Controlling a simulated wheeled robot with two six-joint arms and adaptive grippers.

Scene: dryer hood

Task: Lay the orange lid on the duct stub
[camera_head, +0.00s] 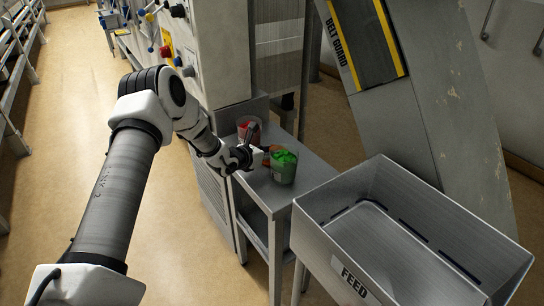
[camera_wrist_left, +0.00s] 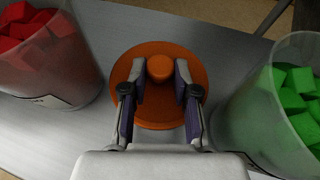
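The orange lid (camera_wrist_left: 160,108) is a round disc with a knob (camera_wrist_left: 160,68) on top, lying on the small metal table between two cups. In the head view only a small bit of the lid (camera_head: 266,161) shows beside my gripper. My left gripper (camera_wrist_left: 160,72) is above the lid, its fingers open on either side of the knob, with a small gap visible on each side. It also shows in the head view (camera_head: 256,157). I cannot pick out the duct stub in either view. My right gripper is not in view.
A clear cup of red cubes (camera_wrist_left: 45,55) stands left of the lid, and a cup of green cubes (camera_wrist_left: 285,110) stands close on its right. The metal table (camera_head: 262,192) is small. A metal feed bin (camera_head: 345,205) stands right of it, a machine cabinet (camera_head: 222,60) behind.

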